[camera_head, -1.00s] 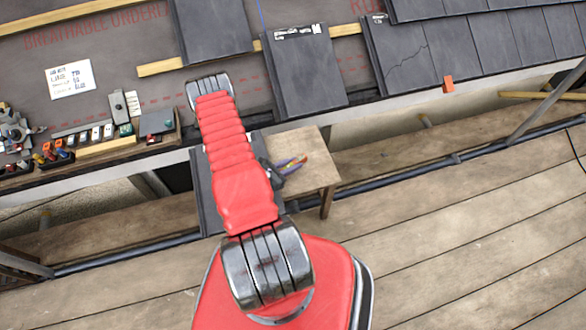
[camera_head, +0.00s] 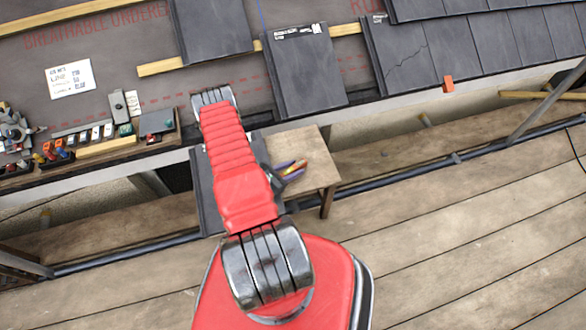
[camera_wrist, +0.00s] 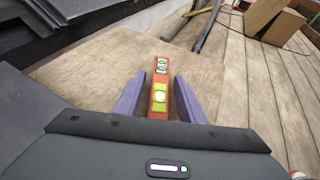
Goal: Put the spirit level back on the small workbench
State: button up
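The spirit level (camera_wrist: 160,97) is a narrow orange-red bar with yellow-green vial windows. In the wrist view it lies lengthwise between the two purple fingers of my gripper (camera_wrist: 162,78), over the wooden top of the small workbench (camera_wrist: 100,62). My gripper is open, with a thin gap showing on each side of the level. The level's near end is hidden behind the gripper body. In the head view the gripper (camera_head: 292,170) is low over the workbench (camera_head: 310,152), partly hidden by my red arm. The level shows there only as a small bit of colour.
Dark roof tiles (camera_head: 305,75) lie on the roof behind the bench. Tools and small parts crowd a ledge (camera_head: 100,145) at left. An orange block (camera_head: 448,84) sits at the roof edge. Cardboard boxes (camera_wrist: 270,18) stand beyond the bench. The plank deck at right is mostly clear.

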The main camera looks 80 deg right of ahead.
jog(key=shift+r, duration=0.1)
jog(key=shift+r, duration=0.1)
jog(key=v, duration=1)
jog(key=shift+w, duration=0.1)
jog(key=shift+v, duration=0.9)
